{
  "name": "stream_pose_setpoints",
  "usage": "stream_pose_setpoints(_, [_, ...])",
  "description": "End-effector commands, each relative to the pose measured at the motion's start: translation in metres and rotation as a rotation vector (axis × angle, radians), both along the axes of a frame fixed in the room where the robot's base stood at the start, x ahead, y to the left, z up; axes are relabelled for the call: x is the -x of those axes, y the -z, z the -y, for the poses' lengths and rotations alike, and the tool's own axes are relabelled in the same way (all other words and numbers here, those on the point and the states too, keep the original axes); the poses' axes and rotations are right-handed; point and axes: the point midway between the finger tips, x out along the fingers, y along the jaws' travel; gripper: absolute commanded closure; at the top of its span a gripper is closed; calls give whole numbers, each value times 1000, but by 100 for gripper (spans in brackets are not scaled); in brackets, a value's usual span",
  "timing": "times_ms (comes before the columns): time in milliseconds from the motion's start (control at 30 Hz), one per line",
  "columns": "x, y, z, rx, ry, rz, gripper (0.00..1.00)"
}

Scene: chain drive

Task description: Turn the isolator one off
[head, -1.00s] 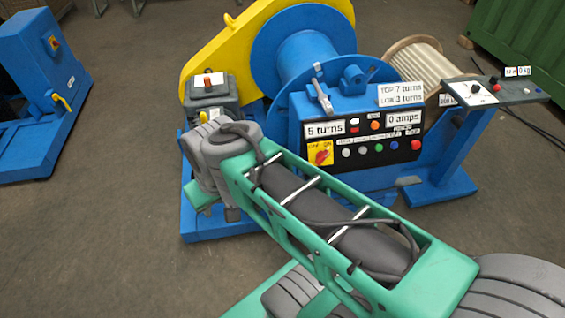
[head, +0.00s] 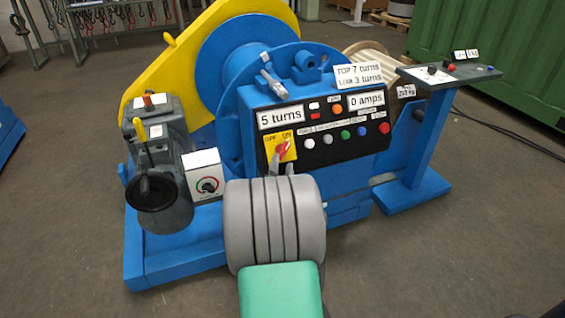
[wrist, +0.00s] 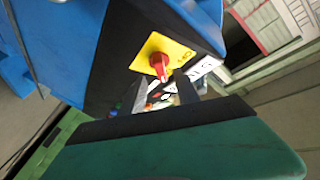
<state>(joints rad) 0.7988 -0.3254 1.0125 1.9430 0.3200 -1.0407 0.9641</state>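The isolator is a red rotary knob on a yellow OFF/ON plate (head: 280,147), at the left end of the black panel on the blue winch. Its red handle looks tilted up towards the ON side. It also shows in the wrist view as a red knob (wrist: 159,66) on yellow. My gripper (head: 281,168) is just below the knob in the head view, its fingers partly hidden behind my grey wrist. In the wrist view my gripper (wrist: 163,88) has its two fingers apart, with the knob just beyond the gap. I cannot tell whether they touch it.
The panel also has several round buttons (head: 345,135), a "5 turns" display (head: 281,117) and a "0 amps" display (head: 367,101). A white dial box (head: 205,177) and grey motor (head: 163,190) stand left. A control stand (head: 425,135) is at right.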

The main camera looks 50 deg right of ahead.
Motion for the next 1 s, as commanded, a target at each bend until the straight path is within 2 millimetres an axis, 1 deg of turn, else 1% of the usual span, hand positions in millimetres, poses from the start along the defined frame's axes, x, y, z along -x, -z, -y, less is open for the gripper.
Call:
stream_pose_setpoints(33, [-5, 0, 9, -2, 2, 0, 62])
stream_pose_setpoints(100, [-13, 1, 21, -3, 2, -2, 62])
stream_pose_setpoints(267, [-28, 1, 40, -2, 0, -3, 62])
stream_pose_setpoints(400, [-33, 0, 46, -2, -1, -3, 62])
stream_pose_setpoints(567, [-33, 0, 46, -2, -3, -3, 62])
stream_pose_setpoints(667, [-33, 0, 45, -2, -3, -3, 68])
stream_pose_setpoints(1000, [-33, 0, 45, -2, -3, -3, 96])
